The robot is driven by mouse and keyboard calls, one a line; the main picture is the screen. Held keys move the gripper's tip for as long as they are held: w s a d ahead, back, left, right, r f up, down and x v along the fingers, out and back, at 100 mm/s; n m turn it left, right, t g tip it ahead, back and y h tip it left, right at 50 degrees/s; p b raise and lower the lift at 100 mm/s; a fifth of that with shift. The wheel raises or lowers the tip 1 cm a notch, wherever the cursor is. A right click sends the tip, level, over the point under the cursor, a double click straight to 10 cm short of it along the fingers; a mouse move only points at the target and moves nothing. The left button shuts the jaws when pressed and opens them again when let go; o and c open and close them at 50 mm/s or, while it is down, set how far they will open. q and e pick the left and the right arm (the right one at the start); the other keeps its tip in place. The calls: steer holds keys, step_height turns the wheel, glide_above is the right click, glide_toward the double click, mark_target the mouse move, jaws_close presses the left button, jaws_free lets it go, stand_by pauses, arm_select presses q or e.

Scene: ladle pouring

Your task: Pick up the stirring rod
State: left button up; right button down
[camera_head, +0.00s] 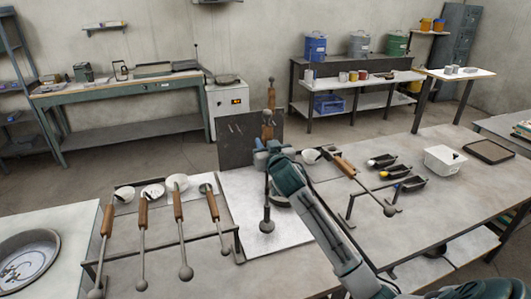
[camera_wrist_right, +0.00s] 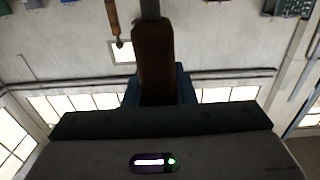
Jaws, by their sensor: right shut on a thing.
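My right gripper (camera_head: 268,148), at the end of my teal arm, is shut on a brown wooden handle (camera_head: 267,131) in front of a dark upright panel. In the right wrist view, this handle (camera_wrist_right: 153,60) stands between the jaws, with a grey shaft at its top edge. It looks like the stirring rod. In the head view, a thin shaft below the gripper leads to a dark ball end (camera_head: 266,226) over the pale board; I cannot tell whether it touches. Another wooden handle (camera_head: 271,95) shows above the panel. My left gripper is not in view.
Several wooden-handled ladles (camera_head: 179,207) lie on a rack at left. Another wooden-handled tool (camera_head: 345,167) lies on a rack at right, near black scoops (camera_head: 382,161), a white tub (camera_head: 444,159) and a dark tray (camera_head: 488,151). A round pan (camera_head: 28,258) is at far left.

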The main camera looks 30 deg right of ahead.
steer(key=shift+r, duration=0.4)
steer(key=shift+s+a+b, duration=0.6)
steer(key=shift+s+a, duration=0.15)
steer(key=shift+a, duration=0.05)
steer(key=s+a+r+b, duration=0.1)
steer(key=s+a+b, duration=0.3)
steer(key=s+a, duration=0.5)
steer(key=shift+s+a+r, duration=0.3)
steer(key=shift+s+a, duration=0.05)
steer(key=shift+s, duration=0.1)
